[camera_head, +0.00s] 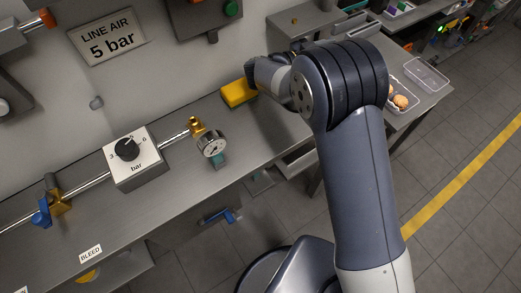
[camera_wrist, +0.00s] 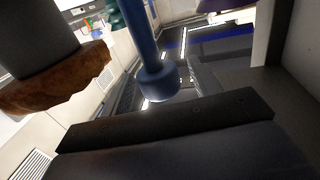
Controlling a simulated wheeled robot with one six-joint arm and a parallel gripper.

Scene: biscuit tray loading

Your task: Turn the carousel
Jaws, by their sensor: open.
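I cannot pick out the carousel for certain in either view. In the head view my arm reaches to the back bench, and its bent wrist hides my gripper. In the wrist view my gripper (camera_wrist: 112,92) is open, its dark parts close to the camera at the upper left and along the bottom. A rough brown piece (camera_wrist: 62,84) shows at the left, by the upper dark part; I cannot tell whether they touch. A blue rod with a round end (camera_wrist: 157,82) stands between, with nothing closed on it.
A yellow block (camera_head: 238,93) lies by my wrist. A pressure gauge (camera_head: 212,145), a dial box (camera_head: 133,157) and a blue-handled valve (camera_head: 42,212) sit on the bench. Clear trays (camera_head: 427,74) are at the right, one holding round brown items (camera_head: 400,101). The floor at right is clear.

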